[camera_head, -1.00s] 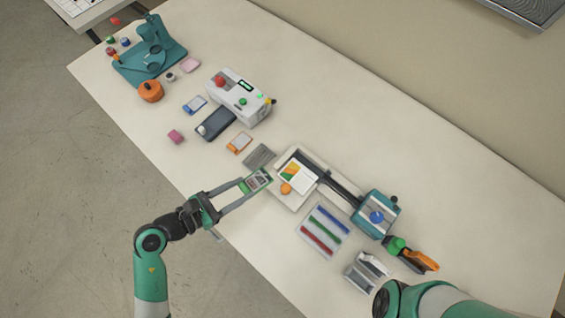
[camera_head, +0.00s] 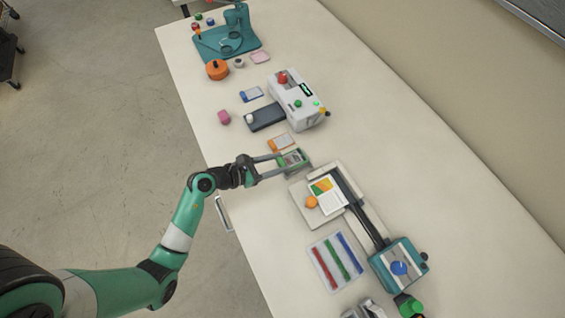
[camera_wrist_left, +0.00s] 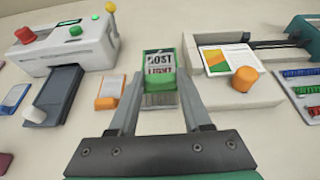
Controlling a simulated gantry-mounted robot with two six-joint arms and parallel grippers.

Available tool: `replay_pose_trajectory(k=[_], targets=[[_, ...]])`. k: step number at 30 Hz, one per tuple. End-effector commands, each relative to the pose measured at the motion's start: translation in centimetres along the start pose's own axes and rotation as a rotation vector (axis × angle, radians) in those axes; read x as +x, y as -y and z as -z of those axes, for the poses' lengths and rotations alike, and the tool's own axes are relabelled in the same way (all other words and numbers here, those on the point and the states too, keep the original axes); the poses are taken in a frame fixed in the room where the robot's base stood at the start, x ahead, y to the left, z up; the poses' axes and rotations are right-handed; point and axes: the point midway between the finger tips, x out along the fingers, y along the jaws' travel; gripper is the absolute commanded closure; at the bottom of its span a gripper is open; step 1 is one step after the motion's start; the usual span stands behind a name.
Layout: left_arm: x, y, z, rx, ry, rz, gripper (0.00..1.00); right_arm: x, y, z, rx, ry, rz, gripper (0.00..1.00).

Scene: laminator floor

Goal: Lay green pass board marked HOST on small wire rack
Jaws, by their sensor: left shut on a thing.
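The green pass board (camera_head: 292,158) is held between the fingertips of my left gripper (camera_head: 280,162). In the left wrist view the board (camera_wrist_left: 160,66) faces the camera, with HOST and a second word, perhaps LIGHT, printed on it. My left gripper is shut on the board's sides. The small grey wire rack (camera_wrist_left: 160,99) shows just below the board in that view, mostly hidden by board and fingers. The board overlaps the rack in the head view; I cannot tell whether they touch. My right gripper is not in view.
An orange-edged card (camera_head: 281,143) lies close behind the board. The paper trimmer (camera_head: 300,212) with an orange knob stands close on the right. The white laminator (camera_head: 298,98) is farther back. A tray of coloured strips (camera_head: 336,262) lies toward the front.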

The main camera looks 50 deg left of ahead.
Motion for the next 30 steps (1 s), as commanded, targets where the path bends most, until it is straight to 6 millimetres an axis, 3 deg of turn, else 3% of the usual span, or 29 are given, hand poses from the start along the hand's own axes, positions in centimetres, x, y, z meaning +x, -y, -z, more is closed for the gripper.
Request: replay_pose_trajectory(k=[3,11,17,28,29,30], targets=[[2.1,-0.7,1.5,0.002,0.001,0.000,1.00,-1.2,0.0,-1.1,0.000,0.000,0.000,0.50],[3.0,-1.1,1.9,0.001,0.001,-0.001,1.00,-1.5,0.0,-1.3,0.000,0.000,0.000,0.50],[4.4,-1.2,4.9,0.000,0.000,0.000,1.00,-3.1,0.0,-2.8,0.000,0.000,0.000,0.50],[4.5,-1.2,5.1,0.000,0.001,-0.001,1.00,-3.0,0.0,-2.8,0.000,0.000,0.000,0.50],[4.5,-1.2,5.0,0.001,0.001,-0.001,0.48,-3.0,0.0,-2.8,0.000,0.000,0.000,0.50],[4.4,-1.2,5.0,0.001,0.001,-0.001,0.41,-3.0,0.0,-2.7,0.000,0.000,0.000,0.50]])
